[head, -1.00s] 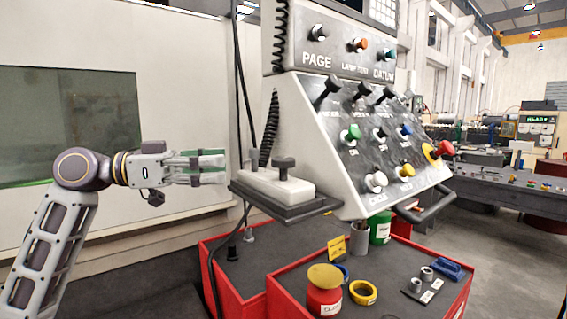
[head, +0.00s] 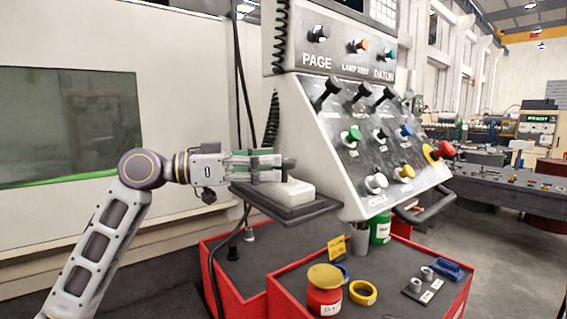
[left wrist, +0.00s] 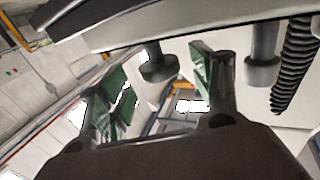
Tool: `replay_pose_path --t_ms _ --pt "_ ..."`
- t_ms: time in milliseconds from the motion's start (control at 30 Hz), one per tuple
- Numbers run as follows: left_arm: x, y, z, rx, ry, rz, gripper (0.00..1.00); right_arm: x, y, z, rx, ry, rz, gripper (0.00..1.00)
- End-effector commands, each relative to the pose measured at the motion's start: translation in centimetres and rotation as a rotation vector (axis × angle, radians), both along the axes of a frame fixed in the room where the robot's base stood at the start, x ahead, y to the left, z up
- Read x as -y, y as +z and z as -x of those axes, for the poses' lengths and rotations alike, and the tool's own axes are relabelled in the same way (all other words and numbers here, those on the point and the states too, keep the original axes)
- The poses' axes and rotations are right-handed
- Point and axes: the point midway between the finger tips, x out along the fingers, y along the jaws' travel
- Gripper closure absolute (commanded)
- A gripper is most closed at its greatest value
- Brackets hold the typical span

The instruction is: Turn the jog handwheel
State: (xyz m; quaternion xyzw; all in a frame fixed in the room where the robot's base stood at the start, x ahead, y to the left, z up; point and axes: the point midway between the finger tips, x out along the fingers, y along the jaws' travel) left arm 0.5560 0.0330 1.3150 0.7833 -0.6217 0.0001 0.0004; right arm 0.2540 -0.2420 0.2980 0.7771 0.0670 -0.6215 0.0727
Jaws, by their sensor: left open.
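The jog handwheel appears to be the white box (head: 293,192) with a dark knob (head: 289,164) on the small grey shelf left of the control panel. My left gripper (head: 266,166) is open, its green-padded fingers level with the knob and reaching it from the left. The fingers overlap part of the knob in the head view, so contact is unclear. In the left wrist view, a dark round knob (left wrist: 158,66) shows between the open fingers of the gripper (left wrist: 155,88). My right gripper is not in view.
The control panel (head: 340,125) with buttons, levers and a red emergency stop (head: 445,149) rises right of the shelf (head: 262,200). Black cables hang behind the gripper. Below stands a red-edged cart (head: 285,290) with a yellow-topped jar and tape rolls.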

Motion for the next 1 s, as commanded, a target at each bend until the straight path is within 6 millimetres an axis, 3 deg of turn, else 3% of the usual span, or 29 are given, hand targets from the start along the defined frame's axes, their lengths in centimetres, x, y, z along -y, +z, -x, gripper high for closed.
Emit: replay_pose_path --t_ms 300,733,1000 --pt "3.1 0.0 -0.7 -0.001 -0.001 0.000 0.36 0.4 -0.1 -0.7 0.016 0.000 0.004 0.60" --pt "3.6 0.0 -0.8 -0.001 0.000 -0.001 0.36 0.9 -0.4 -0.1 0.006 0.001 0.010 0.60" --pt "3.6 0.0 -0.8 0.000 0.000 -0.001 0.70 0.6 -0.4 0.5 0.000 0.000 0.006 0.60"
